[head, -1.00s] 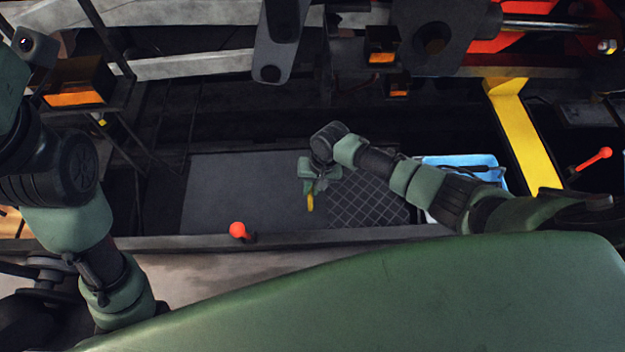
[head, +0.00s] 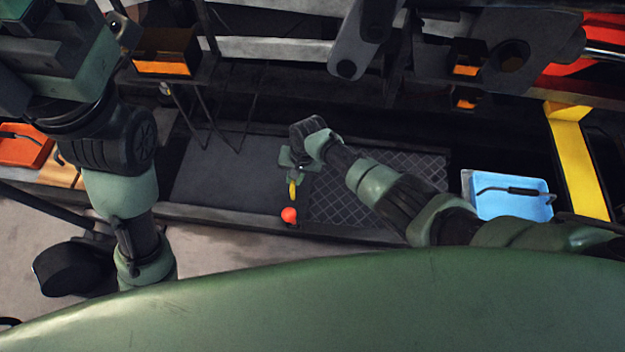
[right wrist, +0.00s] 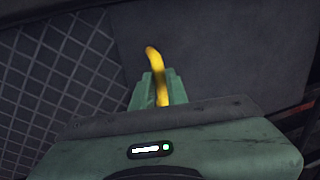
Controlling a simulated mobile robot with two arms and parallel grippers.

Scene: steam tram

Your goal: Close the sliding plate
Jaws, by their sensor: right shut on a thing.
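A smooth dark plate (head: 225,175) lies flat in the sunken floor in the head view, beside a diamond-patterned panel (head: 400,172) on its right. A yellow handle (head: 293,189) stands near the right edge of the smooth plate. My right gripper (head: 294,176) is shut on this handle. In the right wrist view the handle (right wrist: 155,65) pokes out beyond the green fingers (right wrist: 158,92), with the pattern to the left and the smooth plate to the right. My left arm is at the left of the head view; its gripper fingers do not show.
A red knob (head: 289,215) stands at the near edge, just in front of my right gripper. A blue tray (head: 510,205) and a yellow beam (head: 580,165) lie to the right. An orange-lined box (head: 165,52) and dark machinery hang over the far side.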

